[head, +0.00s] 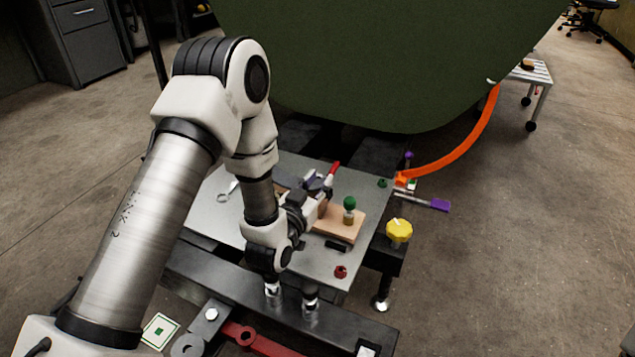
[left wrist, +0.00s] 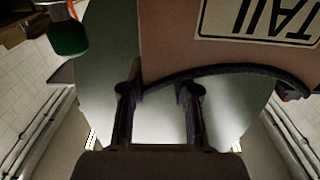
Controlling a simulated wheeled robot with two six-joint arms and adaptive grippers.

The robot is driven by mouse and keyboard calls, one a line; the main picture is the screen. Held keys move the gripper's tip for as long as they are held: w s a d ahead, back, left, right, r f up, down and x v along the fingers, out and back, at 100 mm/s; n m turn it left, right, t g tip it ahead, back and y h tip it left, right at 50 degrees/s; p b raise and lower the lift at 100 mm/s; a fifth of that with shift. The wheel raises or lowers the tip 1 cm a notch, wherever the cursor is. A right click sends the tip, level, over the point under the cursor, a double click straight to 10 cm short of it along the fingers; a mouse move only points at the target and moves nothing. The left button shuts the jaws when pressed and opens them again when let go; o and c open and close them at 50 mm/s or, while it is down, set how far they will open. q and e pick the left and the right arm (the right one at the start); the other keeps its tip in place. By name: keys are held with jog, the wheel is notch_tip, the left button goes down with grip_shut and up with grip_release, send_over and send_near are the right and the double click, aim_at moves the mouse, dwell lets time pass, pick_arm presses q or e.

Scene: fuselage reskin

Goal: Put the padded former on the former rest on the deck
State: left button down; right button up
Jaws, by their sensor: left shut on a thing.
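The padded former (left wrist: 170,45) is a tan-brown board with a "TAIL" label and a black padded curved edge. It fills the upper right of the left wrist view. My left gripper (left wrist: 157,95) is shut on the former at its padded edge. I cannot tell which part is the former rest. My right gripper is out of view.
A large green fuselage skin (head: 390,65) overhangs the deck's far side. A red-handled tool (head: 333,170), a dark bar (head: 338,245) and a red knob (head: 341,271) are near the gripper. A yellow knob (head: 399,231) stands at the right edge.

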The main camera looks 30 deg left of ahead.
pick_arm(q)
jog(key=shift+s+f, duration=0.1)
jog(key=shift+f, duration=0.1)
jog(key=c, duration=0.9)
grip_release()
jog(key=shift+f, duration=0.15)
jog(key=shift+o, duration=0.2)
jog(key=shift+r+p, duration=0.4)
jog(key=shift+r, duration=0.2)
jog(key=s+p, duration=0.3)
jog(key=s, duration=0.4)
jog(key=shift+s+d, duration=0.15)
jog(key=shift+s, duration=0.05)
